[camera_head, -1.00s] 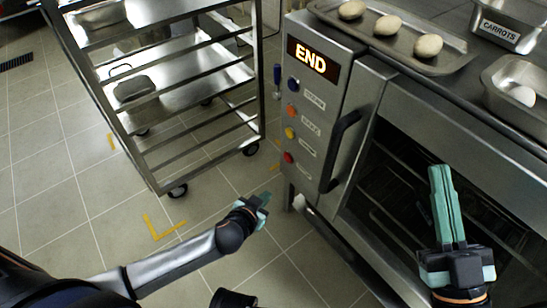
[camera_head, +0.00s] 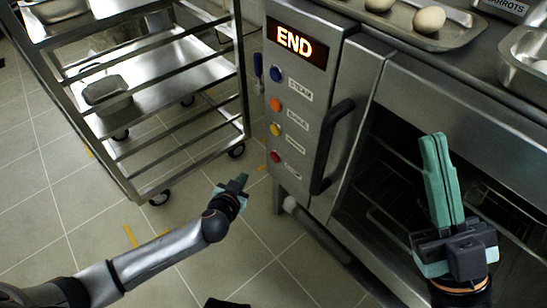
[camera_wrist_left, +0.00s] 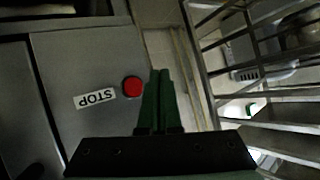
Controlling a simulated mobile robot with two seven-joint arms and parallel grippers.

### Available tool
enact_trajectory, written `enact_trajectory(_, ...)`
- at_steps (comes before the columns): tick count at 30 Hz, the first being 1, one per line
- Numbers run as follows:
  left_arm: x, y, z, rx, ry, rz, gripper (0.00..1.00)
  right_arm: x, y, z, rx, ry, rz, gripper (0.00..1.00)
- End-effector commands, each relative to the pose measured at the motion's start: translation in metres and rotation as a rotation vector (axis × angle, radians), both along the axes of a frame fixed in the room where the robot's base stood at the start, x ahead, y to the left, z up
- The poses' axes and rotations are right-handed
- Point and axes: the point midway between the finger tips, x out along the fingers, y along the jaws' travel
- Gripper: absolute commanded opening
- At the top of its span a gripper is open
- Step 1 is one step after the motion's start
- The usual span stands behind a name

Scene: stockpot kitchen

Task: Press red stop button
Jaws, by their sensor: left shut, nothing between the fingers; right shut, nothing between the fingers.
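The red stop button (camera_head: 275,156) is the lowest of the coloured buttons on the oven's control panel (camera_head: 300,110). In the left wrist view the red button (camera_wrist_left: 132,86) sits beside a STOP label (camera_wrist_left: 95,97), which reads upside down. My left gripper (camera_head: 241,181) is shut and empty, below and to the left of the red button in the head view. In the left wrist view its fingers (camera_wrist_left: 158,75) show just right of the button; contact cannot be told. My right gripper (camera_head: 434,138) is shut and empty, pointing up in front of the oven door.
The display (camera_head: 296,43) reads END. Blue (camera_head: 277,73), orange (camera_head: 276,105) and yellow (camera_head: 275,130) buttons are above the red one. A black door handle (camera_head: 330,145) sticks out to the right. A wheeled metal rack (camera_head: 150,85) stands left; the floor between is clear.

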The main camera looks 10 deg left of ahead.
Motion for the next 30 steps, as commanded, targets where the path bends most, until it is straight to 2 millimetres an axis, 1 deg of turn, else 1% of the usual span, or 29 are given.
enact_trajectory(9,0.036,-0.028,-0.001,-0.001,-0.003,0.0,0.0,0.001,0.002,-0.018,-0.014,0.002,-0.005,0.0)
enact_trajectory(15,0.054,-0.042,-0.001,-0.002,-0.001,0.001,0.0,0.001,0.003,-0.025,-0.021,0.004,-0.007,0.0)
enact_trajectory(21,0.061,-0.048,0.0,-0.001,-0.001,-0.001,0.0,0.001,0.004,-0.028,-0.025,0.007,-0.009,0.0)
enact_trajectory(30,0.062,-0.049,0.001,0.0,0.0,-0.001,0.0,0.001,0.004,-0.028,-0.021,0.01,-0.01,0.0)
